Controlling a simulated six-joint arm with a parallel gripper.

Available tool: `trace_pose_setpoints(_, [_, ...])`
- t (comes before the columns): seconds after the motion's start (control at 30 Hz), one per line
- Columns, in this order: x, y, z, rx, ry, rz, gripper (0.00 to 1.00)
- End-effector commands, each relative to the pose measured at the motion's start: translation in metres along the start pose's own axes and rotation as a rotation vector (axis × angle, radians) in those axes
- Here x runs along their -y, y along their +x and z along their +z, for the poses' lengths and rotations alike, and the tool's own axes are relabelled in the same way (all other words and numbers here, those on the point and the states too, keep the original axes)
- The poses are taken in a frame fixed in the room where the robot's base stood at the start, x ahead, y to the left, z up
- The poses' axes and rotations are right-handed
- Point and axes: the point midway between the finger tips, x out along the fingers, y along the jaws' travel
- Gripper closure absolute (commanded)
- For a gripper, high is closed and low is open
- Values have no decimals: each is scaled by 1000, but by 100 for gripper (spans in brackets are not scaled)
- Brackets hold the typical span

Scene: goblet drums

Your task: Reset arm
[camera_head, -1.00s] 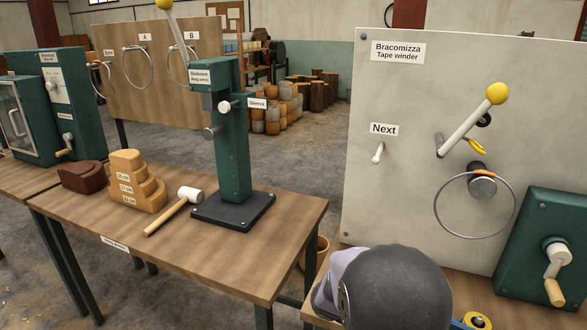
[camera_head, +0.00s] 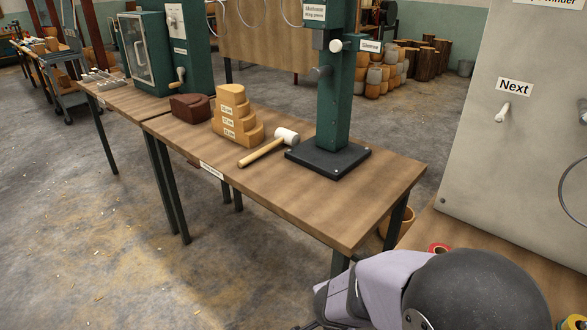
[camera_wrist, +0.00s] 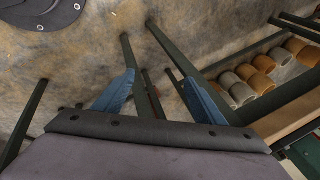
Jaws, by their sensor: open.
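My gripper (camera_wrist: 157,92) shows in the wrist view as two blue fingers spread apart, with nothing between them. It points over the floor and dark table legs. In the head view my grey-purple arm link and dark round joint are at the bottom right, beside the front workbench (camera_head: 300,195); the fingers cannot be made out there.
The workbench holds a white-headed mallet (camera_head: 268,146), a stepped wooden block (camera_head: 236,115), a dark red-brown block (camera_head: 190,107) and a green ring press (camera_head: 333,100). A grey panel (camera_head: 500,150) with a "Next" lever stands right. Orange and grey rolls (camera_wrist: 262,62) lie right in the wrist view. Floor is open at left.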

Motion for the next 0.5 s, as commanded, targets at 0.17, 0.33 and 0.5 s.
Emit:
trace_pose_setpoints(0.17, [25,-11,62,188,-187,-125,36])
trace_pose_setpoints(0.33, [44,-34,66,250,-326,-209,36])
trace_pose_setpoints(0.5, [51,-63,71,325,-507,-267,36])
